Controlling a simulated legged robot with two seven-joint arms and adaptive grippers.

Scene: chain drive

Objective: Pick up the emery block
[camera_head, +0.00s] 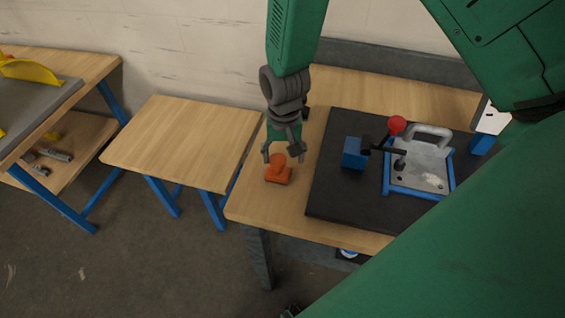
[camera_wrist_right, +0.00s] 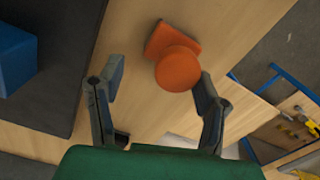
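The emery block appears to be the orange block with a round knob on top (camera_head: 278,170), standing on the near left part of the wooden workbench. In the right wrist view the orange block (camera_wrist_right: 178,66) lies just beyond the fingertips, closer to the right-hand finger. My right gripper (camera_head: 284,152) points down just above and behind the block, with its fingers apart and nothing between them. Its open fingers (camera_wrist_right: 160,82) also show in the right wrist view.
A dark mat (camera_head: 335,195) right of the block carries a blue block (camera_head: 354,154) and a grey plate with a handle in a blue frame (camera_head: 420,168). A red ball knob (camera_head: 397,123) rises there. A bare wooden table (camera_head: 185,140) stands left.

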